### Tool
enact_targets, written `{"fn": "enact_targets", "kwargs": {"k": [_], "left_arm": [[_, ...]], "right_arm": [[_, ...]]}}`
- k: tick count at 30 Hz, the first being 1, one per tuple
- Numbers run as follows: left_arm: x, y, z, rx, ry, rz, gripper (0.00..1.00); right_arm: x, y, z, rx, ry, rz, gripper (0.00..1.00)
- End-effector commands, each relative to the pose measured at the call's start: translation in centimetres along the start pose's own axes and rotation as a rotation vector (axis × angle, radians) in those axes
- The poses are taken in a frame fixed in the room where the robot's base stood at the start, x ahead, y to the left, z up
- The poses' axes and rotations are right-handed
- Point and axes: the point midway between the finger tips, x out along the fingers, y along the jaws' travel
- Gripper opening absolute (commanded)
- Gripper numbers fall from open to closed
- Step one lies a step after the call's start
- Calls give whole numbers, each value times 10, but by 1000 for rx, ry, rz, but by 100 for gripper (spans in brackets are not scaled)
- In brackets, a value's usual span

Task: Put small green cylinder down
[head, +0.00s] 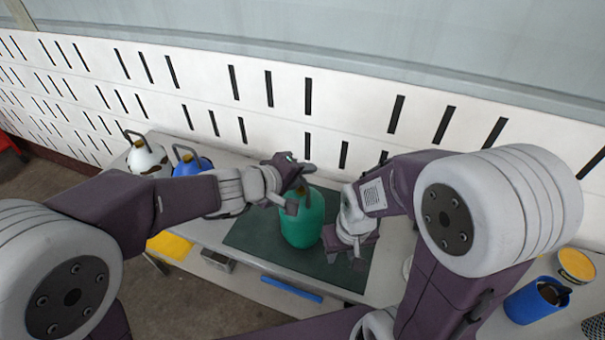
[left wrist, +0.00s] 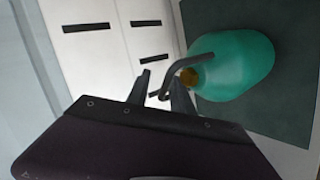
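The green cylinder (head: 302,226) is a rounded canister with a dark hooked handle. In the head view it appears upright on the dark green mat (head: 252,237), though its base is partly hard to judge. In the left wrist view the cylinder (left wrist: 236,66) shows its handle and a yellow-brown cap. My left gripper (head: 297,184) is at the handle, with its fingers apart; the handle's end appears between them in the left wrist view (left wrist: 162,88). My right gripper (head: 345,256) is low beside the cylinder's right side, fingers apart with nothing seen between them.
A white canister (head: 146,157) and a blue canister (head: 188,166) stand on the table at left. A blue container (head: 535,301) and a yellow-topped one (head: 577,264) are at right. A slotted white wall stands behind.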

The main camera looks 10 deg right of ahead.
Motion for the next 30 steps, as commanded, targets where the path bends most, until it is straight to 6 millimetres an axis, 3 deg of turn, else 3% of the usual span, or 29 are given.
{"fn": "enact_targets", "kwargs": {"k": [11,24,30], "left_arm": [[-9,1,-1,1,2,-4,31],[-102,4,-2,1,5,-1,31],[-120,1,-1,0,2,-3,31]], "right_arm": [[-4,0,0,0,0,0,36],[-34,-1,-4,0,0,0,36],[-39,-1,-4,0,0,0,36]]}}
